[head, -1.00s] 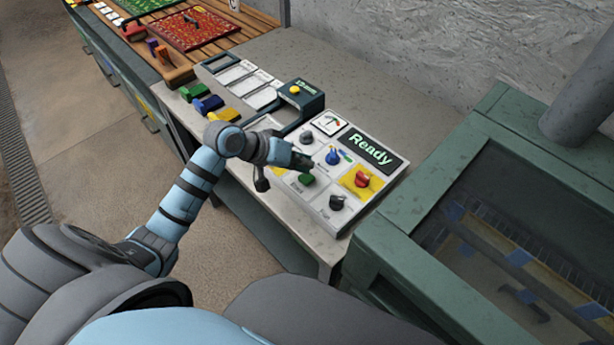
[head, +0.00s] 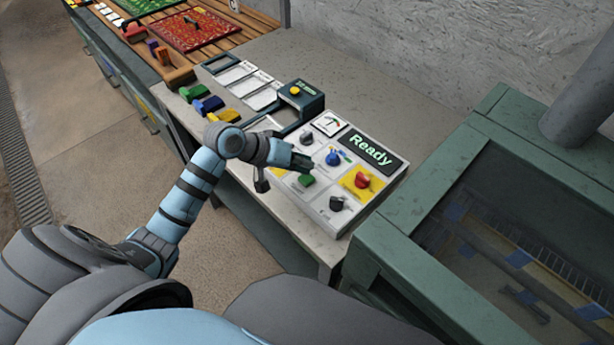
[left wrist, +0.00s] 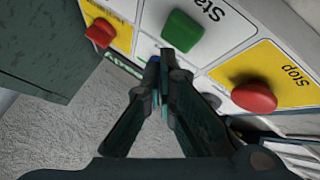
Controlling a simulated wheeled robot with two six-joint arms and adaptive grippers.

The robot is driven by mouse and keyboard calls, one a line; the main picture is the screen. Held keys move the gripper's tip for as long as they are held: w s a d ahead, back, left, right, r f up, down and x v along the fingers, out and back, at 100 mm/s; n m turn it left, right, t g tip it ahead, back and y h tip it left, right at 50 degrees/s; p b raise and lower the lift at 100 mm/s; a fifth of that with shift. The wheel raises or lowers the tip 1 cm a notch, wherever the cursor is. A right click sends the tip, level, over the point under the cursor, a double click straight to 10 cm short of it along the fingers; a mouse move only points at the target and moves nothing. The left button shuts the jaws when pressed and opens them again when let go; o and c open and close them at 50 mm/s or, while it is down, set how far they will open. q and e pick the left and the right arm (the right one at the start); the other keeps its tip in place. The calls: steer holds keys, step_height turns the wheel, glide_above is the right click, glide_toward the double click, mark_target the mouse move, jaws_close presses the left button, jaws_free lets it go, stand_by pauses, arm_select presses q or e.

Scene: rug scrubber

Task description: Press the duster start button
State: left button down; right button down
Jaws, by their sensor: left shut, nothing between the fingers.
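The control panel (head: 322,207) lies on the bench, with a display (head: 370,150) reading "Ready". A green button (head: 306,180) sits on its near side; in the left wrist view the green button (left wrist: 182,31) has a partly cut-off label beginning "Sta". A red button (left wrist: 254,97) marked "Stop" on yellow is beside it. My left gripper (head: 308,164) is shut and empty, over the panel just beyond the green button. In the left wrist view my fingertips (left wrist: 164,62) are close together just below the green button, without visible contact. My right gripper is out of view.
Near the gripper are a blue knob (head: 333,158), a grey knob (head: 307,139), a black knob (head: 337,204) and a red knob (head: 362,180) on yellow. A green glass-topped cabinet (head: 400,235) stands at right. A small box with a yellow button (head: 295,90) stands behind.

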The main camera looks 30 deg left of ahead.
arm_select(q)
steer(key=shift+f, duration=0.1)
steer(key=shift+f, duration=0.35)
steer(key=shift+f, duration=0.5)
stand_by(0.6)
steer(key=shift+r, duration=0.1)
steer(key=shift+r+p, duration=0.85)
steer(key=shift+p, duration=0.25)
